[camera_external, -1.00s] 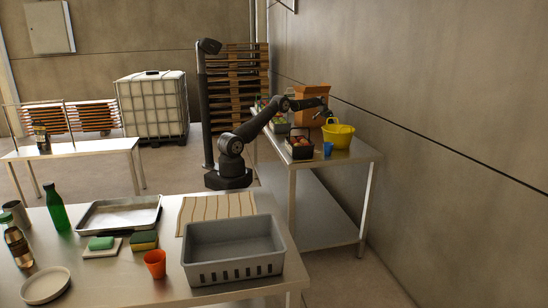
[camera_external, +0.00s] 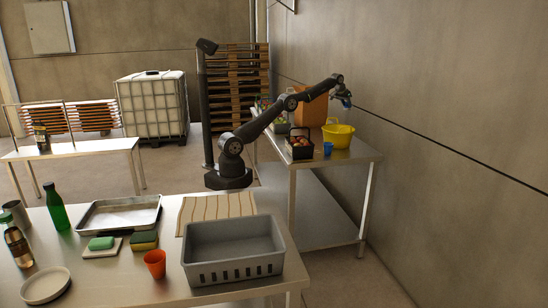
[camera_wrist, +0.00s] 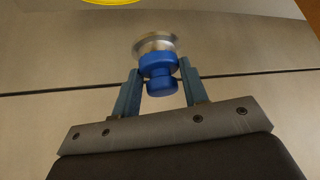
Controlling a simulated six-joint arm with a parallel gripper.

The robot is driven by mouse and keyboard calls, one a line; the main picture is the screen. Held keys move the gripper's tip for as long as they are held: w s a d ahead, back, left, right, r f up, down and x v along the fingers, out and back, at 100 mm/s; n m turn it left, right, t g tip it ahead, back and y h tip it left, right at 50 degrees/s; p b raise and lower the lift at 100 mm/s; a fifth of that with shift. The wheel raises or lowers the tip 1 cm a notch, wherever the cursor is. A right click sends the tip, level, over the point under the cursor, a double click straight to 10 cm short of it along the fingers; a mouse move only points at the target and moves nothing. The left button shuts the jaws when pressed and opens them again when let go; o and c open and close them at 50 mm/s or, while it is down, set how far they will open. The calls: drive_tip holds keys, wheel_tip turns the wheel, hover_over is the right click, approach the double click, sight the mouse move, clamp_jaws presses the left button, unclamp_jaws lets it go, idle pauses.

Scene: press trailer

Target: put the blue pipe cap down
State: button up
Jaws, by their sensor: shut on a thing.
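The blue pipe cap (camera_wrist: 160,68) is between the fingers of my gripper (camera_wrist: 160,78) in the wrist view. A round silvery metal part (camera_wrist: 155,42) shows directly beyond it; I cannot tell whether the two are joined. In the external view my gripper (camera_external: 346,101) is raised at the far right, above and slightly behind the yellow bucket (camera_external: 338,135), with a small bit of blue at its tip. It is shut on the cap and holds it in the air, clear of the table.
The concrete wall (camera_external: 440,90) rises close on the right. The table's front right corner is bare.

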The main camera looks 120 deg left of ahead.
drive_tip(key=w+d+f+n+g, duration=0.1)
drive_tip(key=w+d+f+n, duration=0.25)
drive_tip(key=w+d, duration=0.45)
drive_tip(key=w+d+f+n+g, duration=0.2)
drive_tip(key=w+d+f, duration=0.25)
drive_tip(key=d, duration=0.65)
drive_tip(key=w+d+f+n+g, duration=0.1)
drive_tip(key=w+d+f+n, duration=0.1)
drive_tip(key=w+d+f, duration=0.6)
drive_tip(key=s+a+f, duration=0.1)
drive_tip(key=a, duration=0.2)
drive_tip(key=s+a+f, duration=0.1)
drive_tip(key=s+a, duration=0.1)
drive_tip(key=a, duration=0.1)
drive_tip(key=s+a+f, duration=0.1)
drive_tip(key=a, duration=0.2)
drive_tip(key=shift+s+f, duration=0.2)
drive_tip(key=shift+s, duration=0.2)
drive_tip(key=shift+f, duration=2)
drive_tip(key=shift+f, duration=0.1)
drive_tip(key=o, duration=1.1)
drive_tip(key=shift+c, duration=0.2)
